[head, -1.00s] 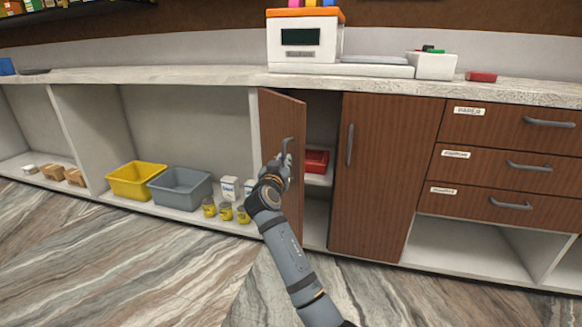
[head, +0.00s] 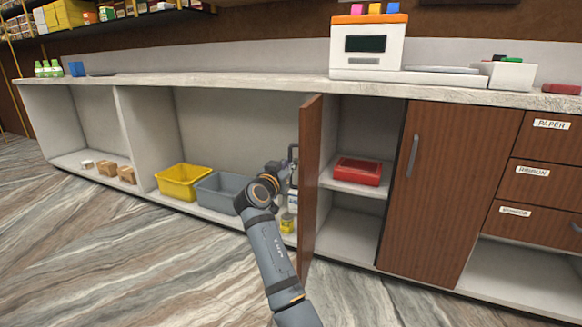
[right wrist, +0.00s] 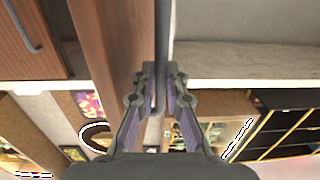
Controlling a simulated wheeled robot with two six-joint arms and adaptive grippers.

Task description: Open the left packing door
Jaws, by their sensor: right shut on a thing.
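The left packing door (head: 310,190) is a brown wood panel that stands swung well out from its cabinet, seen nearly edge-on. Its dark bar handle (head: 291,160) is on the face turned to the left. My right gripper (head: 287,176) is at that handle, partly hidden by my own wrist in the head view. In the right wrist view my right gripper (right wrist: 161,85) has its fingers closed on the handle (right wrist: 161,50), beside the door panel (right wrist: 115,45). Inside the open cabinet a red box (head: 358,171) sits on the shelf. My left gripper is not in view.
The right packing door (head: 440,190) is shut. Drawers (head: 550,180) stand farther right. A yellow bin (head: 182,182), a grey bin (head: 216,190) and a small yellow jar (head: 287,222) are on the low shelf left of the open door. The striped floor in front is clear.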

